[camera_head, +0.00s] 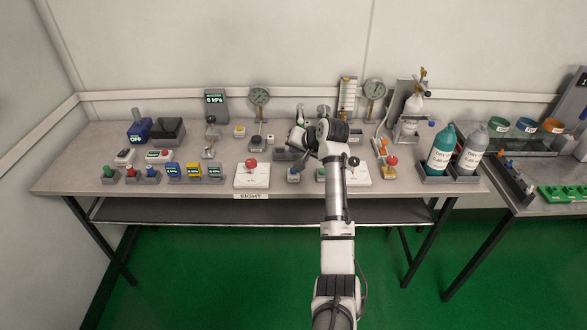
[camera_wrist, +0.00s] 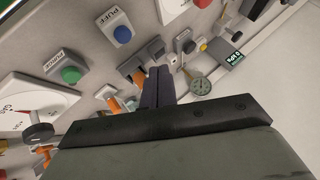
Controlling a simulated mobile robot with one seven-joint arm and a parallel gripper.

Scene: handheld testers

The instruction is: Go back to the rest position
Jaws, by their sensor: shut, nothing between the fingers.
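My arm reaches from the bottom of the head view up over the grey bench (camera_head: 120,190), and its end bends to the left above the middle of the bench. My gripper (camera_head: 297,140) is small and partly hidden by the wrist there. In the wrist view my gripper (camera_wrist: 157,75) shows its two dark fingers together with nothing held. The fingers appear over a grey fixture with orange parts (camera_wrist: 117,104); I cannot tell if they touch it. A blue push button labelled PUFF (camera_wrist: 122,34) and a green push button (camera_wrist: 70,75) are to their left.
A red button on a white panel (camera_head: 252,163) sits left of my arm. Dial gauges (camera_head: 259,97) and (camera_head: 374,90) stand at the back. Teal and grey bottles (camera_head: 440,150) stand at the right. Small testers (camera_head: 173,170) line the front left. Green floor lies in front.

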